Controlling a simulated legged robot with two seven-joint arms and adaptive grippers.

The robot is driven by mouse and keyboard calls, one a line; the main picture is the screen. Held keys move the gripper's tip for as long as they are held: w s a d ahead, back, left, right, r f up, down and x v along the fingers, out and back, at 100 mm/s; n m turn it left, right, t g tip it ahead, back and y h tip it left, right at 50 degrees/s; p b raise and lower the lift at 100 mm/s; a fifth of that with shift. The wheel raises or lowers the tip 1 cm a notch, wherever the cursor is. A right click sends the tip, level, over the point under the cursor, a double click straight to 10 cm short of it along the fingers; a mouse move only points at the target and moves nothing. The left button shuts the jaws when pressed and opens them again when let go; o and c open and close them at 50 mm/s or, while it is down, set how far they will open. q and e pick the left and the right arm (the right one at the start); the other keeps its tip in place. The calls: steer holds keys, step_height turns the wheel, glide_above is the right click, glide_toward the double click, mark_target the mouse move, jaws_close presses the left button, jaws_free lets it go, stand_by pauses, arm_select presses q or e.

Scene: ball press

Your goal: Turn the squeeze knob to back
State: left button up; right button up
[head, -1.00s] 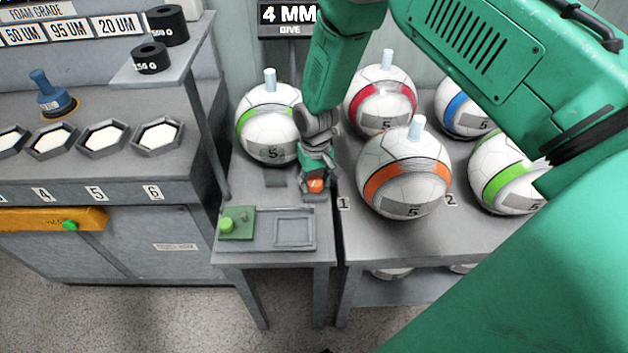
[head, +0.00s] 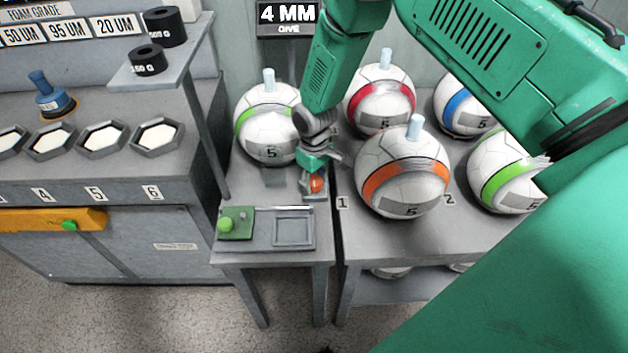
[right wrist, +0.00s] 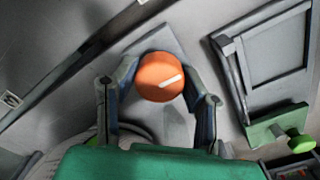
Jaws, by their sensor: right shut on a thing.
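The orange squeeze knob (head: 317,184) sits on a small grey base on the narrow table, in front of the ball with the green band (head: 268,152). In the right wrist view the knob (right wrist: 161,77) is round, with a white line pointing toward the right of that picture. My right gripper (head: 316,181) comes down over it from behind. Its two fingers (right wrist: 160,85) stand on either side of the knob and are shut on it. My left gripper is not in view.
A green pad with a green button (head: 226,224) and a grey framed tray (head: 293,242) lie at the table's front. A ball with an orange band (head: 403,180) stands close on the right. A sign reading 4 MM (head: 288,14) stands behind.

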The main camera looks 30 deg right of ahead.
mark_target(313, 179)
steer(key=shift+w+r, duration=0.15)
steer(key=shift+w, duration=0.2)
steer(key=o, duration=1.1)
steer(key=shift+s, duration=0.1)
steer(key=shift+r, duration=0.3)
step_height(313, 179, up, 11)
steer(key=shift+f, duration=0.1)
